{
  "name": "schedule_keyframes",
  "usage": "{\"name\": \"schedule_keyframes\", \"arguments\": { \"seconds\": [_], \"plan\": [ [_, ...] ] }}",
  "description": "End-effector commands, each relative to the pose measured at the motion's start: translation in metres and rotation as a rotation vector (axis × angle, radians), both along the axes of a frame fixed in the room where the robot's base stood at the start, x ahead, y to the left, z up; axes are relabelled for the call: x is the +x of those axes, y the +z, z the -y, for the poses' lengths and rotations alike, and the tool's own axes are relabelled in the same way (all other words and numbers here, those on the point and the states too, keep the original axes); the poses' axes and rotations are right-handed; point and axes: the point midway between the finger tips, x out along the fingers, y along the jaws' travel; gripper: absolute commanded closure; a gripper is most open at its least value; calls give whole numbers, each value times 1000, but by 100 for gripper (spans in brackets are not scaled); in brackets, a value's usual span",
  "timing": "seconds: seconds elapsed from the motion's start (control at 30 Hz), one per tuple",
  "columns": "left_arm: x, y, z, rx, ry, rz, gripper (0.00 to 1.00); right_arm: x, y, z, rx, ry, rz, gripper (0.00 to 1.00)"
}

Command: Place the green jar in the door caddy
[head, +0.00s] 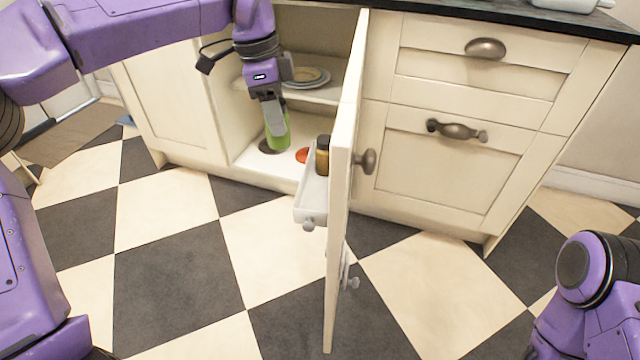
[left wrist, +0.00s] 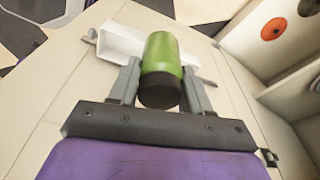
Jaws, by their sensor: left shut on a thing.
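The green jar (head: 277,131) is in my left gripper (head: 270,103), just inside the open lower cabinet, above the cabinet floor. In the left wrist view the green jar (left wrist: 163,55) sits between the two grey fingers of my left gripper (left wrist: 161,83), its black lid toward the camera. The white door caddy (head: 312,197) hangs on the inner side of the open door, to the right of the jar. The caddy (left wrist: 122,42) shows behind the jar in the left wrist view, partly hidden by it. My right gripper is out of view.
An amber jar with a dark lid (head: 322,157) stands in the caddy. The open door (head: 341,190) juts toward me. Plates (head: 306,77) rest on the shelf above.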

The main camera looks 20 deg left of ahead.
Motion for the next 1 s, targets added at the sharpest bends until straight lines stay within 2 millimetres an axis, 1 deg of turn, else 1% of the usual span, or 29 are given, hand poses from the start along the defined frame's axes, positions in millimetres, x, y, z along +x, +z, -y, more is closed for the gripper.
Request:
{"name": "schedule_keyframes", "arguments": {
  "seconds": [0.03,0.13,0.2,0.3,0.4,0.53,0.6,0.7,1.0],
  "plan": [
    [-4,-13,15,3,-5,0,84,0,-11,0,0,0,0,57],
    [-11,-27,43,3,-6,0,84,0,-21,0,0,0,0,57],
    [-13,-43,53,2,-4,-1,84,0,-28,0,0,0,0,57],
    [-16,-54,65,1,-3,0,84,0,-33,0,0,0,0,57],
    [-17,-62,73,0,-5,1,84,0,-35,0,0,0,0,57],
    [-22,-85,89,2,-7,-1,84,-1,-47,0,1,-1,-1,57],
    [-21,-99,87,-1,-3,-2,84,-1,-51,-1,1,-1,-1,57],
    [-21,-108,87,0,-4,-1,84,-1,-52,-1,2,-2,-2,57],
    [-21,-110,86,-1,-4,0,84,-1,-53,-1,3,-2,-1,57]
  ]
}}
